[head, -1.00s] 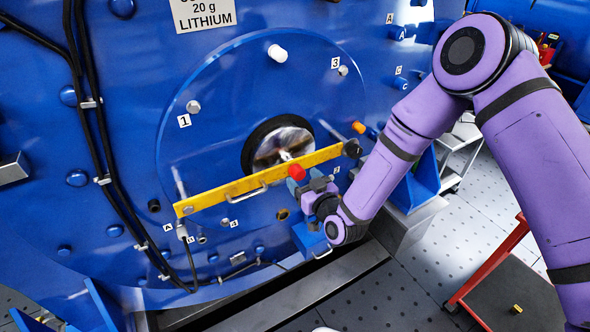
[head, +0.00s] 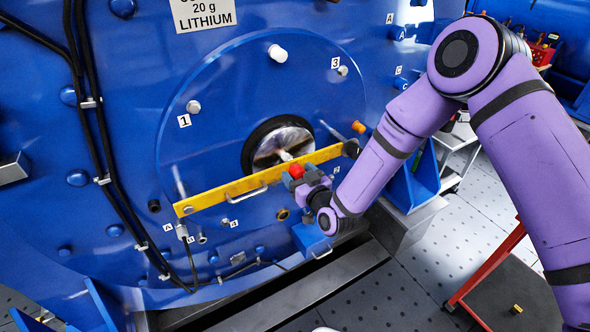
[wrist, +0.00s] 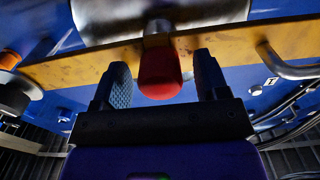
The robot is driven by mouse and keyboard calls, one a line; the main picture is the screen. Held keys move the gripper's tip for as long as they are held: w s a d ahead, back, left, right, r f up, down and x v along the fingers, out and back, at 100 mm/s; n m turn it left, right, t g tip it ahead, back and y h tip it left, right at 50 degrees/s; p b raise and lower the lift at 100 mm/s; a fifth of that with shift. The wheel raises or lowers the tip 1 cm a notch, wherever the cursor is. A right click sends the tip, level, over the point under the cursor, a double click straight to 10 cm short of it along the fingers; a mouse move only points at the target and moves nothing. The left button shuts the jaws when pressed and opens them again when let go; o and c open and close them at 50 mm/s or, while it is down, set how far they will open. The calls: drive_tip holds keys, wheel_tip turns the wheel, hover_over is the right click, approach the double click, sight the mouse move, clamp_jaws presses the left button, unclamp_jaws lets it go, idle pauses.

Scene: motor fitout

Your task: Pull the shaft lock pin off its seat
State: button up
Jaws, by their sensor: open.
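The shaft lock pin has a red knob (wrist: 159,75) that sticks out from the yellow bar (wrist: 225,45) in the wrist view. In the head view the red knob (head: 297,171) sits at the middle of the yellow bar (head: 225,194), in front of the steel shaft end (head: 280,146). My gripper (wrist: 163,85) is open, with one finger on each side of the red knob and a visible gap to each. In the head view my gripper (head: 306,180) is close at the knob, and its fingers are partly hidden there.
The yellow bar has a metal handle (head: 246,195) left of the knob. An orange plug (head: 359,127) sits above its right end. Black cables (head: 90,130) run down the left. A blue box (head: 313,241) is below my gripper. A red-framed cart (head: 520,290) stands on the floor at right.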

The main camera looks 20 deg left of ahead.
idle(0.4)
drive_tip(key=c, duration=1.2)
drive_tip(key=shift+v, duration=3)
drive_tip(key=shift+s+d, duration=0.1)
drive_tip(key=shift+s+d, duration=0.4)
drive_tip(key=shift+d, duration=0.05)
